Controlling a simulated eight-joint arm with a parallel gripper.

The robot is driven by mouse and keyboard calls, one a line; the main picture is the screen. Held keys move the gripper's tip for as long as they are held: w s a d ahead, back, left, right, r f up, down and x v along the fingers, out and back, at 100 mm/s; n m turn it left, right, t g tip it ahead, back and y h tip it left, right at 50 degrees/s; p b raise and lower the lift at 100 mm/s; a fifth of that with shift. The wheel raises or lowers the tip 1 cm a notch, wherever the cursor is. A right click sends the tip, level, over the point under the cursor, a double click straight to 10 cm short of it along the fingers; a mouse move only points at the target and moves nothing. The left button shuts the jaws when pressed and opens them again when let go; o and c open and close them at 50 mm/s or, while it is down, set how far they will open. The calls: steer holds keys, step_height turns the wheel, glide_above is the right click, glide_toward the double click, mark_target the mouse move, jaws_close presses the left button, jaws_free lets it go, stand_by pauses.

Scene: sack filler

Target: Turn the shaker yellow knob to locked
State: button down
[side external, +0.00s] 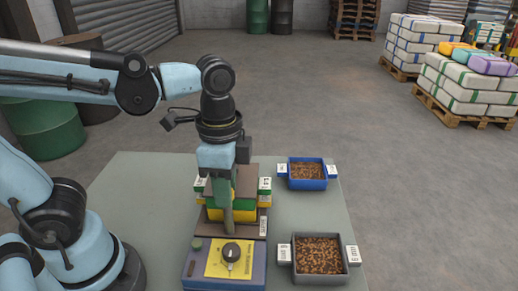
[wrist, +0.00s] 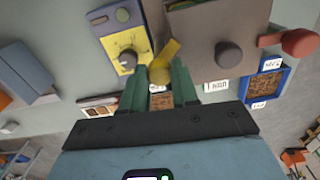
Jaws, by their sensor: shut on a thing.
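The shaker's yellow knob (wrist: 169,52) is a flat yellow bar at my fingertips in the wrist view, slanting up to the right. My gripper (wrist: 172,78) has its two green fingers shut on it. In the side external view my gripper (side external: 228,230) points down, just behind the yellow panel, and the yellow knob cannot be made out there. The yellow panel (side external: 214,262) carries a separate black round knob (side external: 231,252). The panel (wrist: 117,43) and black knob (wrist: 127,59) also show left of my fingers in the wrist view. Lock markings cannot be read.
A blue tray of brown pieces (side external: 325,184) stands behind right, and a grey tray (side external: 346,270) in front right. A dark knob (wrist: 228,54) and a red knob (wrist: 300,43) stick out nearby in the wrist view. The table's left part (side external: 140,190) is clear.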

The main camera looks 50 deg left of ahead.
steer(key=m, duration=0.4)
steer(key=shift+m, duration=2.2)
steer(key=c, duration=0.8)
jaws_free()
steer(key=shift+c, duration=0.2)
steer(key=shift+r, duration=0.15)
step_height(320, 180, up, 12)
steer(key=shift+f, duration=0.2)
steer(key=shift+f, duration=5.95)
